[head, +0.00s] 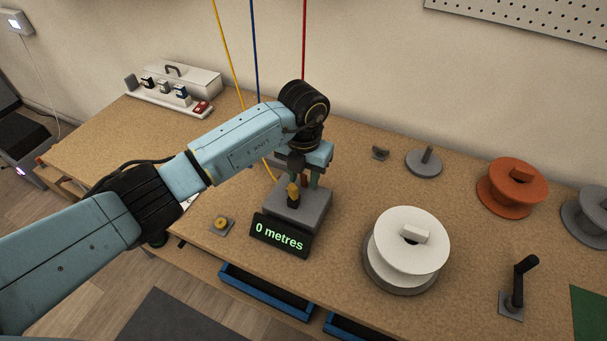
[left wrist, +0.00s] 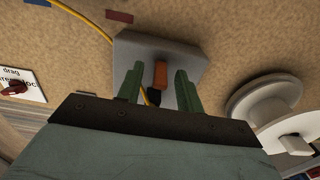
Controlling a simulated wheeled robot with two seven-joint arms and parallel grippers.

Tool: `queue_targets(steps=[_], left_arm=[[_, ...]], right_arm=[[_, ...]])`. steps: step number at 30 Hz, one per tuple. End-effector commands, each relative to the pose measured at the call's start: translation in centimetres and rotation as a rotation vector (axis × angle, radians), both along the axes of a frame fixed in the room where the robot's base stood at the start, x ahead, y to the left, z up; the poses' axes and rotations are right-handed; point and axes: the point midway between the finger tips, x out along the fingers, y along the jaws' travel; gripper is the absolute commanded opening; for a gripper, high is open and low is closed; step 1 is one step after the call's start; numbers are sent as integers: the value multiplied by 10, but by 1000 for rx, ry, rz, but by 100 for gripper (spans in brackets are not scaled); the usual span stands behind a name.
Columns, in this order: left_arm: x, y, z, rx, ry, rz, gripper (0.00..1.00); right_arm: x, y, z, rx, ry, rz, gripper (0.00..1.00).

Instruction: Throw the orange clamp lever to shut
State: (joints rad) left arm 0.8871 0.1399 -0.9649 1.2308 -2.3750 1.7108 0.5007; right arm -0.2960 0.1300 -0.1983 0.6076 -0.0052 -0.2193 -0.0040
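The orange clamp lever (left wrist: 160,74) stands on a grey meter block (left wrist: 190,52) in the left wrist view. In the head view the block (head: 313,210) sits on the bench behind a black display reading "0 metres" (head: 279,235). My left gripper (left wrist: 161,88) points down over the block, with its green fingers apart on either side of the lever. I see a gap beside the lever and cannot tell whether either finger touches it. In the head view the left gripper (head: 298,178) largely hides the lever. My right gripper is not in view.
A white spool (head: 410,240) stands close to the right of the block. An orange spool (head: 512,187) and a black crank (head: 518,280) are farther right. A small yellow-topped piece (head: 221,224) lies left of the display. Yellow, blue and red wires (head: 304,45) hang behind my arm.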

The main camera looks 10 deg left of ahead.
Motion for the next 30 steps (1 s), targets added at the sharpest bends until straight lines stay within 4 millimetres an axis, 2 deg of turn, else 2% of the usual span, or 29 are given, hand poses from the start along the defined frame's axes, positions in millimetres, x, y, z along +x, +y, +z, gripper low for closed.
queue_targets(steps=[1, 9, 16, 21, 30], left_arm=[[0, 0, 0, 0, 0, 0, 35], [0, 0, 0, -1, 0, 0, 0], [0, 1, 1, -6, -24, 1, 0], [-5, 4, 0, -33, -115, 1, 0], [-9, 4, -2, -76, -236, 1, 0]], right_arm=[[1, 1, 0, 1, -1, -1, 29], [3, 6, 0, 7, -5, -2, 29], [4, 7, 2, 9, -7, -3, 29], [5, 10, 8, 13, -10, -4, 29], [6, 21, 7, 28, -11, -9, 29]])
